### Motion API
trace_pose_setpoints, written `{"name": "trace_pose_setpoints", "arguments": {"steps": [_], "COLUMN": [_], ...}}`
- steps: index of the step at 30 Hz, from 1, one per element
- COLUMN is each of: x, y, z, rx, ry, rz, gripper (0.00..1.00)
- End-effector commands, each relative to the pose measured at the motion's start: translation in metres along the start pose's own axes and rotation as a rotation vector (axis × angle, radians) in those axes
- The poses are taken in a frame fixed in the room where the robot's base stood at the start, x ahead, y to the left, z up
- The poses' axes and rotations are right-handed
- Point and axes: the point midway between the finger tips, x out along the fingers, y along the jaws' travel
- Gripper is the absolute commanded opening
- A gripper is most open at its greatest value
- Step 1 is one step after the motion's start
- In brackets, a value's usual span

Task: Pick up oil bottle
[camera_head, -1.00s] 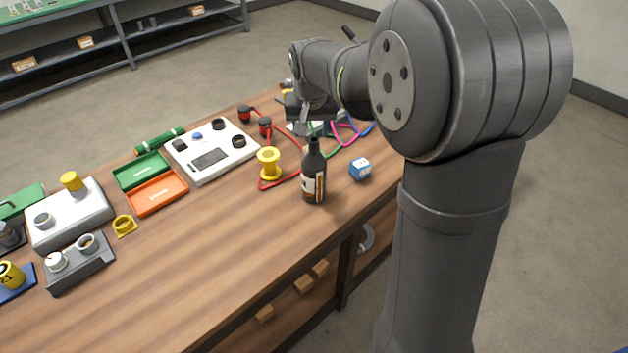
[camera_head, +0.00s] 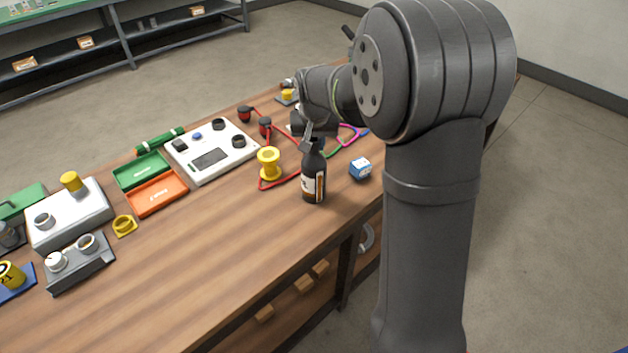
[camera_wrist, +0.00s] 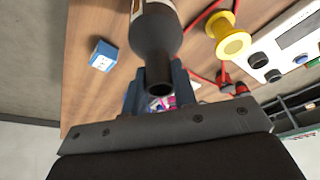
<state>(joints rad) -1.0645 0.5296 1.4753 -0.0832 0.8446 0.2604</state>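The oil bottle (camera_head: 313,183) is dark with an orange and white label and stands upright on the wooden table. In the wrist view the bottle (camera_wrist: 154,35) points its neck and open mouth toward the camera. My gripper (camera_head: 309,142) is at the neck, and the head view does not show the fingers clearly. In the wrist view the blue-grey fingers of my gripper (camera_wrist: 159,92) appear apart, one on each side of the neck. Whether either finger touches the glass cannot be told.
A blue and white cube (camera_head: 360,168) stands right of the bottle. A white instrument (camera_head: 210,152), green tray (camera_head: 141,172) and orange tray (camera_head: 157,194) are farther left. The front tabletop is bare.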

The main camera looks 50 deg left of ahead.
Motion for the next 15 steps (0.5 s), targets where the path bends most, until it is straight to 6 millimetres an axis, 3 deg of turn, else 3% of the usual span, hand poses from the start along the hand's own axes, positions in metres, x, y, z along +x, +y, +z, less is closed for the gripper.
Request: {"name": "trace_pose_setpoints", "arguments": {"steps": [1, 3, 15], "x": [-0.0001, -0.0002, -0.0004], "y": [0.0, 0.0, -0.0001], "z": [0.0, 0.0, 0.0], "rx": [0.0, 0.0, 0.0], "ry": [0.0, 0.0, 0.0], "rz": [0.0, 0.0, 0.0], "gripper": [0.14, 0.0, 0.0]}}
